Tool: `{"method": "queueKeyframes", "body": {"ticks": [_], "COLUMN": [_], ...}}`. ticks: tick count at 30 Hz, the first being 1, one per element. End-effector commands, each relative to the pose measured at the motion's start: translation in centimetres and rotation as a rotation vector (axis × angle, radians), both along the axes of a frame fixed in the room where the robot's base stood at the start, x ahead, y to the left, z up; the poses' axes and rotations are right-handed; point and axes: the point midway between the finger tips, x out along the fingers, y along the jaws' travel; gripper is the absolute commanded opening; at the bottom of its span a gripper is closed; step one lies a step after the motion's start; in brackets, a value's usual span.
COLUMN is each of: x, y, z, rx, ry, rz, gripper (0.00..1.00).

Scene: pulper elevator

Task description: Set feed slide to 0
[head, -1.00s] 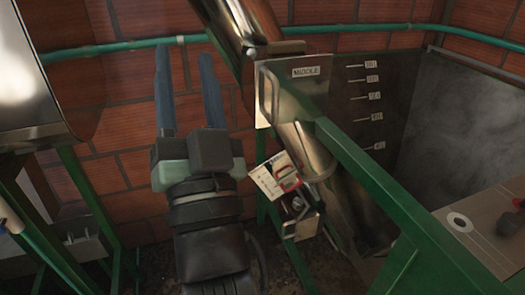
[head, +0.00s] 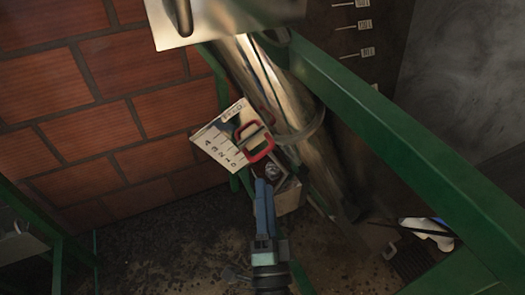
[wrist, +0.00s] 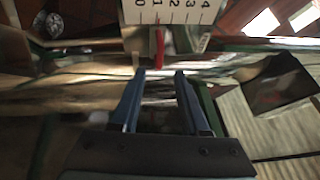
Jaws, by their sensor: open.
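The feed slide's white scale plate (head: 222,142) is numbered 0 to 4 and sits tilted beside the shiny metal pipe. Its red handle (head: 262,153) stands at the plate's right edge. In the wrist view the plate (wrist: 145,14) is at the top, and the red handle (wrist: 160,48) shows just below the number 1, though the angle makes the exact reading uncertain. My gripper (head: 264,184) is just below the handle in the head view. Its blue fingers (wrist: 160,73) are open and empty, apart from the handle, which lines up with the gap between them.
A green frame beam (head: 385,125) runs diagonally at the right, close to the pipe (head: 278,85). A metal plate (head: 225,15) hangs above. The brick wall (head: 70,110) is behind at left. The dirty floor (head: 160,230) is open at lower left.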

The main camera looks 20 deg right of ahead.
Motion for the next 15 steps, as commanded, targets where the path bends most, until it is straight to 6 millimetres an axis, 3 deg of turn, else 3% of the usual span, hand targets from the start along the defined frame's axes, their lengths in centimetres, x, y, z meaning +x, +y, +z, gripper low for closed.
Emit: {"method": "queueKeyframes", "body": {"ticks": [6, 15], "x": [4.0, 7.3], "y": [-1.4, -2.5], "z": [1.7, 2.8], "rx": [-0.001, -0.001], "ry": [-0.004, -0.001], "rz": [0.0, -0.001], "gripper": [0.45, 0.45]}}
